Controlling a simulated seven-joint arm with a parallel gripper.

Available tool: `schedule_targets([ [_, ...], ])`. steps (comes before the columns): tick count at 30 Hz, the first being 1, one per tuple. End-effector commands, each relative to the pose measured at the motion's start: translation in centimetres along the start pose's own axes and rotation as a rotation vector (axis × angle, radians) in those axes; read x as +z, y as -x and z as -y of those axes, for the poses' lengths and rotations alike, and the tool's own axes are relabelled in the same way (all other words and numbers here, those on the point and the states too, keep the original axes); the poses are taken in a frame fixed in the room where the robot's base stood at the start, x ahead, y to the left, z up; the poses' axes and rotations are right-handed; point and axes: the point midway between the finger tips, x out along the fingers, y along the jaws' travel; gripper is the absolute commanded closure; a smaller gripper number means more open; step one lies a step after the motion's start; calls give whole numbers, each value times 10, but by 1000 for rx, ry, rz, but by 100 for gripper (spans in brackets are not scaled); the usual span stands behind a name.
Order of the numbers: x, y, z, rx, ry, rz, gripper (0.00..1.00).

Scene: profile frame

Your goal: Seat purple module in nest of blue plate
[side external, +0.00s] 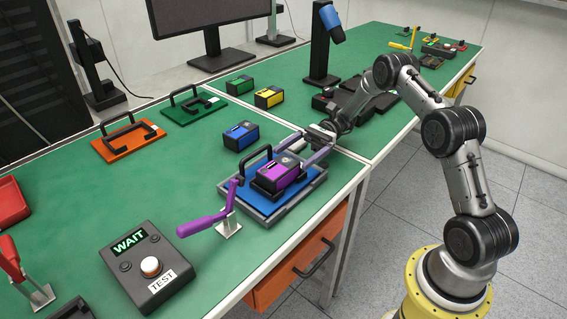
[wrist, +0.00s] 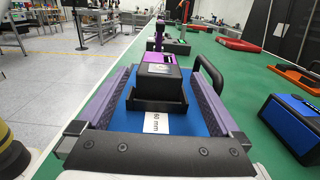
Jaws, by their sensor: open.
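The purple module (side external: 283,170), black with a purple side, sits upright within the low black nest on the blue plate (side external: 247,185). In the wrist view the module (wrist: 160,78) stands behind the nest's front wall (wrist: 157,106); I cannot tell whether it is fully down. The blue plate has a black handle and a "60 mm" label, and lies in a grey fixture (side external: 268,219). My gripper (side external: 300,149) is open, reaching in from the far right side. In the wrist view its purple-padded fingers (wrist: 160,74) flank the module with gaps on both sides.
A purple clamp lever (side external: 208,221) stands at the fixture's near-left side. A test box (side external: 148,262) reads WAIT. Blue (side external: 241,135), yellow (side external: 268,96) and green (side external: 239,85) modules stand behind. Orange (side external: 125,143) and green (side external: 190,106) plates lie at the back left.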

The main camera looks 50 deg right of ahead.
Motion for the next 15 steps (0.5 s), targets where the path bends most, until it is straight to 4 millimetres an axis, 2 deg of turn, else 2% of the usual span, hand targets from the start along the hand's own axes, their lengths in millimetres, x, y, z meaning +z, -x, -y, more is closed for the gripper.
schedule_targets([
  [1, 0, 12, 0, -2, 2, -1, 0],
  [6, -1, 45, 0, -2, 2, -1, 0],
  [10, 0, 61, 0, -1, 1, 0, 0],
  [15, 0, 70, 0, 1, 1, -1, 0],
])
